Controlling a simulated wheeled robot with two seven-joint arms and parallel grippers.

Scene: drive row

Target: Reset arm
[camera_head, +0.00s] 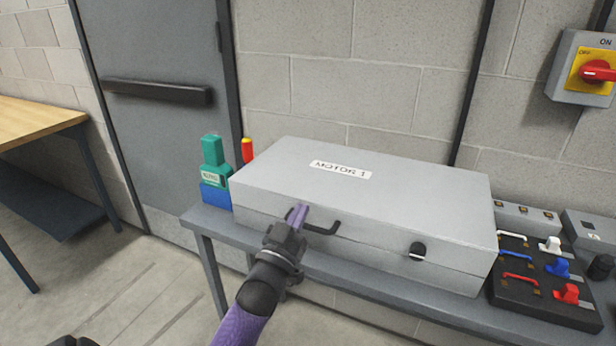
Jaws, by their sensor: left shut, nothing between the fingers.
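My left gripper (299,214) is shut and empty, with its purple fingertips at the front of a grey case labelled MOTOR 1 (380,194). The fingertips overlap the left end of the case's dark front handle (325,230); I cannot tell whether they touch it. The purple arm comes up from the bottom of the view. The case lid is closed, and a dark latch (417,251) shows on its front right. My right gripper is not in view.
The case stands on a narrow grey bench (378,297). A black board with coloured plugs (545,307) lies right. A red rotary switch (597,71) is on the wall. A wooden table (35,120) stands left.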

